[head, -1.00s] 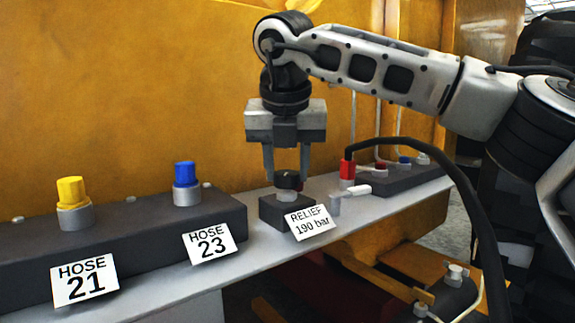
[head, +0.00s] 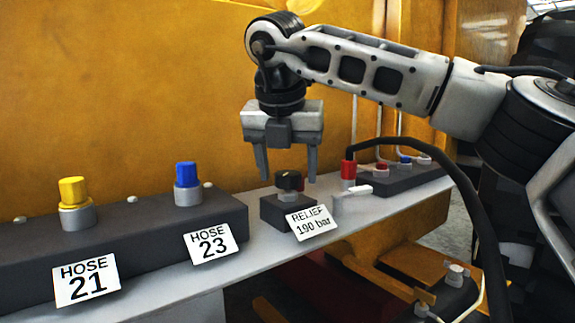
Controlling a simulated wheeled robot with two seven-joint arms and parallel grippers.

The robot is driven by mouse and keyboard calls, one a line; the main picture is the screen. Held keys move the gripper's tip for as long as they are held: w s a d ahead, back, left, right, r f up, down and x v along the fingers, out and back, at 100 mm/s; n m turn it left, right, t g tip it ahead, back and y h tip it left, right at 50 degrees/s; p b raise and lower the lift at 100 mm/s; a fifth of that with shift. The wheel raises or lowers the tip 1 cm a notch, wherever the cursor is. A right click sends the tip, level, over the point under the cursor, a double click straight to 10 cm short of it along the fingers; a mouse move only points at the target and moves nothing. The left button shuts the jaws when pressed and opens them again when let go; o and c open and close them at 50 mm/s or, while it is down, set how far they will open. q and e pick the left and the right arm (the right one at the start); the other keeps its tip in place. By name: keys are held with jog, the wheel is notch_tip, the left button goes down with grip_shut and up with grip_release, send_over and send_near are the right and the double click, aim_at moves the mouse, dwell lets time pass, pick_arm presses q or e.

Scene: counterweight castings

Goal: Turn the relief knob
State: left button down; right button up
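The relief knob (head: 289,181) is a small black knob with a light mark, on top of a dark block. A white label (head: 311,222) reading RELIEF 190 bar leans at the block's front. My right gripper (head: 288,178) points down over the knob with its fingers spread apart. The fingertips are on either side of the knob, about level with it or slightly above, with a clear gap on each side. Nothing is held. My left gripper is not in view.
At left, a dark manifold (head: 120,272) carries a yellow-capped fitting (head: 73,191) and a blue-capped fitting (head: 187,175), labelled HOSE 21 and HOSE 23. Right of the knob stand a red hose fitting (head: 348,170) with a black hose and another dark block (head: 400,181). An orange wall rises behind.

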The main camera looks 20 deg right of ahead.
jog(key=shift+r, duration=0.1)
jog(key=shift+r, duration=0.25)
pick_arm(q)
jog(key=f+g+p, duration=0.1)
jog(key=p, duration=0.1)
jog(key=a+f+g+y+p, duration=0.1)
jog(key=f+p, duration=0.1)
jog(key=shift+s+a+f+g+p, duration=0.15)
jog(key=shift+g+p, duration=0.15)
pick_arm(e)
jog(key=v, duration=1.5)
jog(key=shift+s, duration=0.2)
jog(key=shift+a, duration=0.1)
